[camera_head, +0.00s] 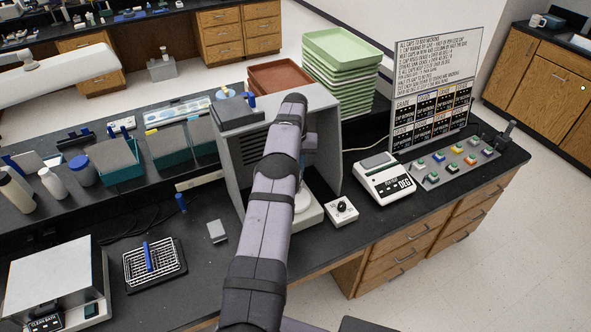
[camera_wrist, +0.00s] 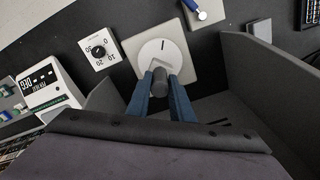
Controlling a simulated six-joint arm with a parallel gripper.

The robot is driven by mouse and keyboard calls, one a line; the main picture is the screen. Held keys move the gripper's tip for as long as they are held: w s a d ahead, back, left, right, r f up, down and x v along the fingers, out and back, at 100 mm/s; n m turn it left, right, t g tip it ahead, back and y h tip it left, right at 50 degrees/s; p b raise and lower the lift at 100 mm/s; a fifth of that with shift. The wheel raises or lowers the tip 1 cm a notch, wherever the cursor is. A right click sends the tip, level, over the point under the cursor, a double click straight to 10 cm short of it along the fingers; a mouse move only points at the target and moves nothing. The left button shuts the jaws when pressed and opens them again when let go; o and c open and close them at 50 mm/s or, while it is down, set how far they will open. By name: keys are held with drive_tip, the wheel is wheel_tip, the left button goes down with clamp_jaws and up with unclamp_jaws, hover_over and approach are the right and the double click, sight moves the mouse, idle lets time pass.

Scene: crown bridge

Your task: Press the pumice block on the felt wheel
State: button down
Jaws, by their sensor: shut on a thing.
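A white disc with a dark mark, which looks like the felt wheel (camera_wrist: 152,54), sits on a pale base inside the open grey hood (camera_head: 324,165). In the head view part of the white disc (camera_head: 303,203) shows beside my arm. My gripper (camera_wrist: 160,88) has blue fingers shut on a dark grey, round-ended piece (camera_wrist: 160,76). I cannot tell for sure that this piece is the pumice block. It overlaps the disc's lower edge in the wrist view; whether they touch is unclear. My arm hides the gripper in the head view.
A dial box (camera_head: 341,210) and a display unit (camera_head: 384,181) stand right of the hood. The hood's walls (camera_wrist: 268,76) rise close on both sides of my gripper.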

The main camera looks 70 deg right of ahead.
drive_tip(key=shift+f+b, duration=0.7)
drive_tip(key=shift+f, duration=1)
drive_tip(key=shift+f+b, duration=0.65)
idle(1.8)
drive_tip(key=shift+r+p, duration=2.25)
drive_tip(key=shift+r, duration=1.4)
drive_tip(key=shift+w, duration=0.1)
